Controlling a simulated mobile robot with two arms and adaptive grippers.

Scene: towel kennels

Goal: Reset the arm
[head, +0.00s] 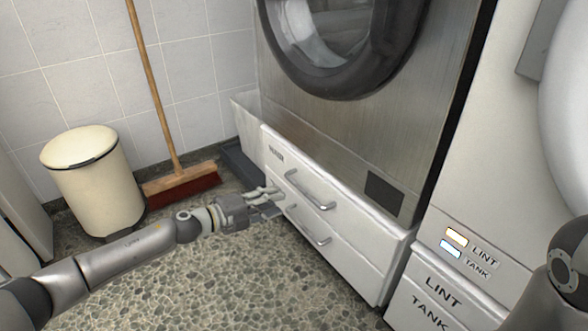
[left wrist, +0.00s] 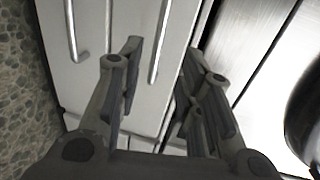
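My left arm reaches in from the left in the head view. Its gripper (head: 272,200) is beside the left end of the white drawer unit (head: 350,248) under the machine. In the left wrist view the two fingers of the gripper (left wrist: 162,50) are spread apart with nothing between them. Beyond them are the white drawer front and its metal handles. The upper handle (head: 309,190) and lower handle (head: 306,226) are to the right of the fingers in the head view, not held. A dark joint of my right arm (head: 570,262) shows at the right edge; its gripper is out of view.
A cream bin (head: 95,190) and a broom (head: 178,182) stand by the tiled wall on the left. The washing machine (head: 340,125) rises above the drawers. A white cabinet labelled LINT TANK (head: 440,290) stands at right. The pebbled floor (head: 225,285) is clear in front.

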